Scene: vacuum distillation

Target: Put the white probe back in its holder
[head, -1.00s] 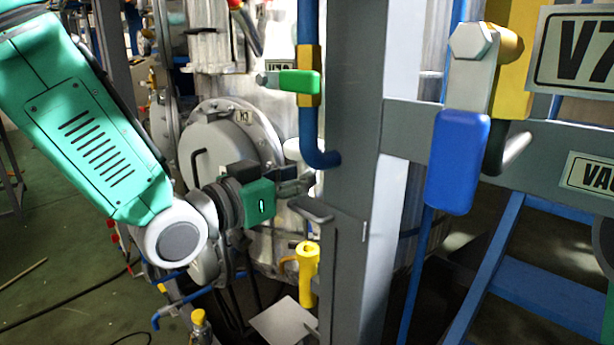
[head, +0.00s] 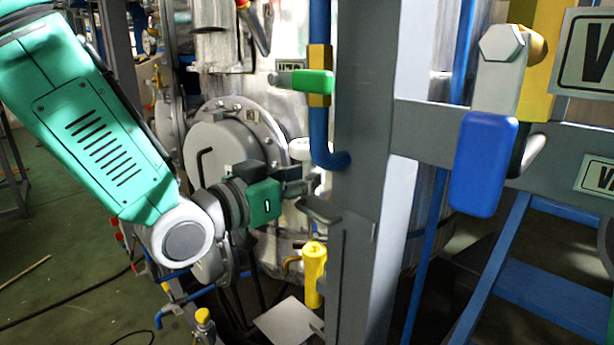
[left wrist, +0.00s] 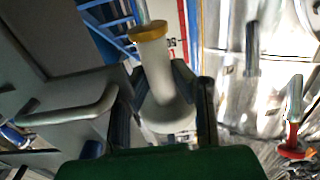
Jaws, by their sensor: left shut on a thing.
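The white probe (left wrist: 156,75), with a yellow cap at one end and a wide white base at the other, is between my left gripper's fingers in the left wrist view. My left gripper (left wrist: 163,105) is shut on it. In the head view the left gripper (head: 302,182) is beside the grey post, and a small white part of the probe (head: 299,147) shows just above the fingers. I cannot tell for certain which part is the holder. My right gripper is not in view.
The grey post (head: 358,200) stands right of my left gripper, with a grey bracket (head: 320,210) just below the fingers. A yellow fitting (head: 314,272) is lower down. A green valve handle (head: 312,82) is above. A metal vessel (head: 235,150) stands behind.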

